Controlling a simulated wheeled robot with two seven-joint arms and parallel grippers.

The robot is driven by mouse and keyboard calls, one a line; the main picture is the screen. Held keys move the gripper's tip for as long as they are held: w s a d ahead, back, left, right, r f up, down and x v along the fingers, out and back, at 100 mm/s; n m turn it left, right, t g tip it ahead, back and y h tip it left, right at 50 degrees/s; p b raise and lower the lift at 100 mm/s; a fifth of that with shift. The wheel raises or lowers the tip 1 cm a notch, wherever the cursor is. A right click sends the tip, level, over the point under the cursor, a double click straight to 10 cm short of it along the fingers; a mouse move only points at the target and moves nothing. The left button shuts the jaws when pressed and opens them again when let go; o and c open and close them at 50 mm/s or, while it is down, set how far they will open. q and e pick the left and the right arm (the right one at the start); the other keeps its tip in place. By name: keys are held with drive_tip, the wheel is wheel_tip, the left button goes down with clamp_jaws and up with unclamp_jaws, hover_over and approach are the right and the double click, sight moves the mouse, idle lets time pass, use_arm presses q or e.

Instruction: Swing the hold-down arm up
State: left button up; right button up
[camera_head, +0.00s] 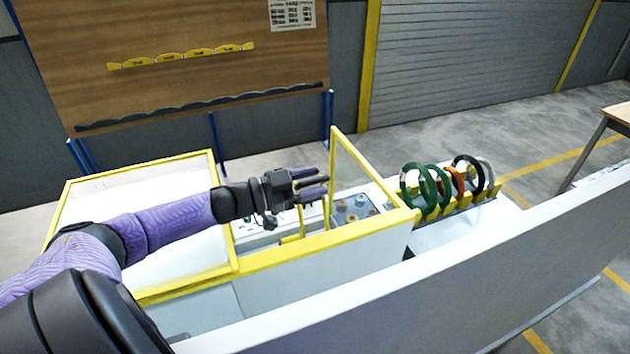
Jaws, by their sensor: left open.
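My left gripper (322,184) reaches in from the left over the yellow-framed machine (190,266). Its two fingers point right, stand apart and show nothing between them. Below the fingers, in the machine's opening, are a thin upright yellow bar (301,220) and a low yellow piece (290,240). One of these may be the hold-down arm, but I cannot tell which. The gripper covers part of the opening, and I cannot tell whether it touches the bar. My right gripper is not in view.
A clear yellow-framed panel (352,172) stands upright just right of the gripper. Several coils, including a green coil (416,186), stand in a yellow rack (462,203) further right. A long white panel (470,258) crosses the front. A wooden board (180,90) stands behind.

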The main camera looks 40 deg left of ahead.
use_arm(q)
drive_tip(key=shift+w+d, duration=0.25)
drive_tip(key=shift+w, duration=0.15)
drive_tip(key=shift+c, duration=0.2)
clamp_jaws()
idle(1.0)
